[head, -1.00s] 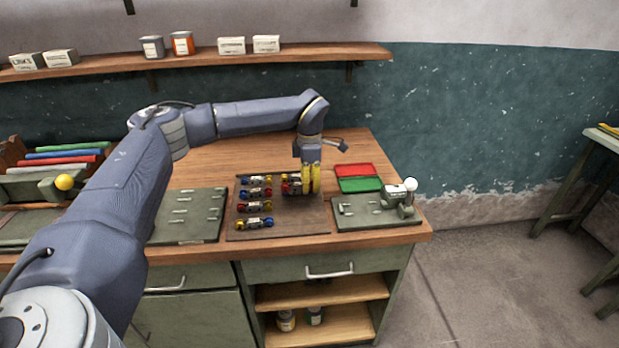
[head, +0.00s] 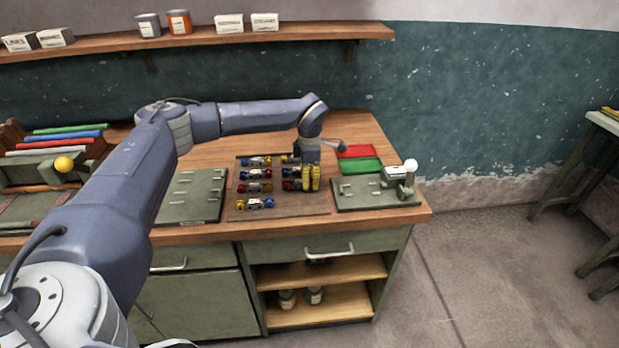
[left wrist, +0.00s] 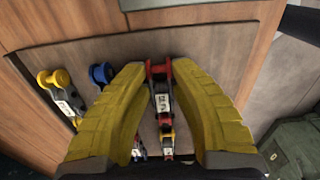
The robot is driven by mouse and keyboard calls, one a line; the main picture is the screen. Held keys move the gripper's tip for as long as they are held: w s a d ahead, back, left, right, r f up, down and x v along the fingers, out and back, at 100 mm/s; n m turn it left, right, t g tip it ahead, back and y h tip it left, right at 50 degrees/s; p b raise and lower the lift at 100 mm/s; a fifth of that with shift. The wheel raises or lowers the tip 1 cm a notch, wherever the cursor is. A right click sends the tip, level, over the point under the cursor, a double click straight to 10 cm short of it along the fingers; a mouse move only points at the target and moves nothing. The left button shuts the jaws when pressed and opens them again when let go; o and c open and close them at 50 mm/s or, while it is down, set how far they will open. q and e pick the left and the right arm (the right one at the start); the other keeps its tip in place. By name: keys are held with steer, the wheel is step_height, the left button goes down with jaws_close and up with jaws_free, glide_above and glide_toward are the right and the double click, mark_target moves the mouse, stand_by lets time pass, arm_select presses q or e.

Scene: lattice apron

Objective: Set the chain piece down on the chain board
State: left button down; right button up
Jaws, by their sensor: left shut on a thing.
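The chain board (head: 292,209) is a flat brown board on the workbench, with short chain pieces in two columns. My left gripper (head: 311,188), with yellow fingers, is low over the right column, pointing down. In the left wrist view its fingers (left wrist: 165,100) stand on both sides of a chain piece (left wrist: 162,103) with red rollers at one end and a pale marked plate, and are shut on it. I cannot tell if this piece touches the board. Its far end is hard to make out. Several other chain pieces lie in the left column, including one (head: 255,204) nearest the front.
A green plate fixture (head: 205,208) lies left of the board. Another fixture (head: 350,196) with a white-knobbed lever stands at right. A red tray (head: 358,151) and a green tray (head: 361,166) lie behind it. The board's front right part is bare.

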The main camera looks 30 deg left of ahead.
stand_by(0.3)
arm_select(q)
steer(key=c, duration=1.1)
jaws_free()
steer(key=shift+c, duration=0.2)
